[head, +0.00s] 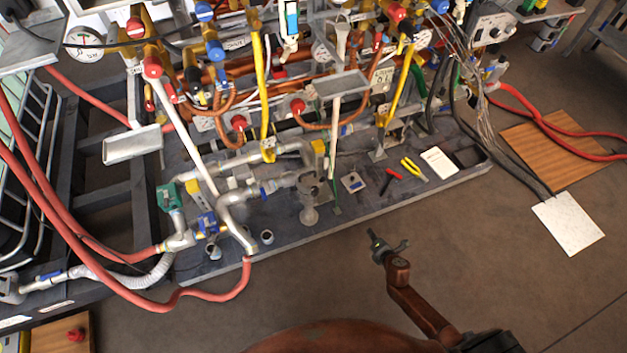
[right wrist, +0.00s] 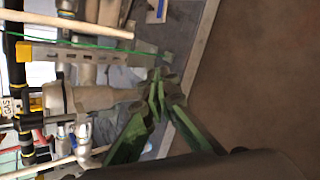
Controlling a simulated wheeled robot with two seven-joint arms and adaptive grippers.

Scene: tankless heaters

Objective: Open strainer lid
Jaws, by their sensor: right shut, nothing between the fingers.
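A beige-grey fitting that looks like the strainer (head: 309,192) stands at the front of the dark skid base, with a round end pointing down toward the front edge. It also shows in the right wrist view (right wrist: 88,98), where its narrower end lies near my fingers. I cannot make out the lid's edge or whether it is open. My right gripper (head: 374,236) is shut and empty, to the right of the strainer and in front of the base edge, apart from it in the head view. Its green fingers (right wrist: 162,78) are together. My left gripper is not in view.
Red hoses (head: 170,303) loop at the left. The brown floor at right front is clear.

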